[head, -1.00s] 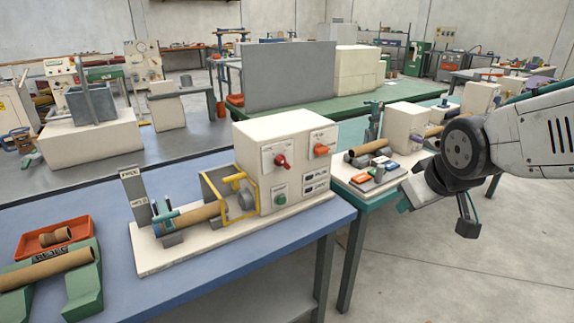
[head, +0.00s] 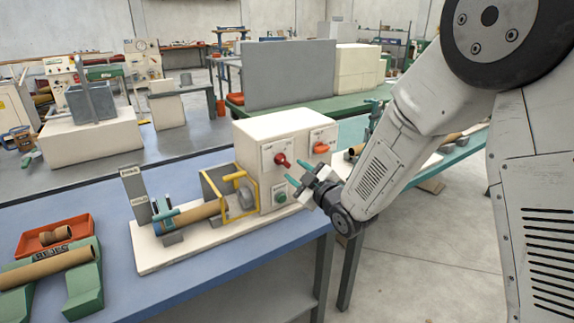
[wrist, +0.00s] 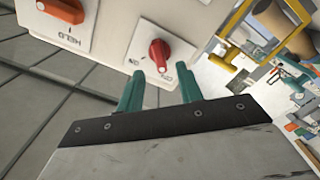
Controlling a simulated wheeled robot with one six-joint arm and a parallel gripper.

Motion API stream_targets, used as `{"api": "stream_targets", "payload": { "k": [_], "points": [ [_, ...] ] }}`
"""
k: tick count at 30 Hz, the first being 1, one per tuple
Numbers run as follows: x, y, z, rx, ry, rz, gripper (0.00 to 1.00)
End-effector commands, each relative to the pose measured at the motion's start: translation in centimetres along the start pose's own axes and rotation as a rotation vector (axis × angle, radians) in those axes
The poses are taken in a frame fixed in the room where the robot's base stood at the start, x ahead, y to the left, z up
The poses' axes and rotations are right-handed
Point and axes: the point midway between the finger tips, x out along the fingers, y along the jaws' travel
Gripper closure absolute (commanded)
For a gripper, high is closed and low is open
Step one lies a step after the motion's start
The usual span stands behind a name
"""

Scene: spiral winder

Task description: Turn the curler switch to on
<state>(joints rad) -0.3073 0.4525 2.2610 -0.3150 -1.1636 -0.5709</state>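The cream control box (head: 262,131) of the winder has a red switch knob (head: 281,160) on a white plate and an orange knob (head: 321,148) to its right. The wrist view shows the red knob (wrist: 160,55) close up, with an upside-down ON mark beside it, and the orange knob (wrist: 62,10) on a plate reading HELD. The small plate titles are not readable, so I cannot confirm which is the curler switch. My gripper (head: 297,172) is open and empty in front of the box. In the wrist view the red knob appears between its teal fingertips (wrist: 160,72), apart from them.
A green button (head: 280,197) sits below the red knob, close to my gripper. A yellow guard frame (head: 245,203) and a brown tube (head: 200,213) lie left of the box on the cream base. The blue table (head: 230,262) is clear in front.

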Motion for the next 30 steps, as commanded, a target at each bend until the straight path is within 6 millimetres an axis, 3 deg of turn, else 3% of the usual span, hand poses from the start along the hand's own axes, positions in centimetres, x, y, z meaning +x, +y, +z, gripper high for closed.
{"api": "stream_targets", "payload": {
  "k": [9, 20, 21, 25, 30],
  "points": [
    [4.7, 0.0, 0.0, 0.002, -0.001, 0.0, 0.64],
    [5.6, 0.0, 0.0, 0.002, -0.003, 0.0, 0.64],
    [5.6, 0.0, 0.0, 0.002, -0.003, 0.0, 0.66],
    [5.5, 0.0, 0.0, 0.002, -0.003, 0.0, 1.0],
    [5.5, 0.0, 0.0, 0.003, -0.003, 0.0, 1.0]
  ]
}}
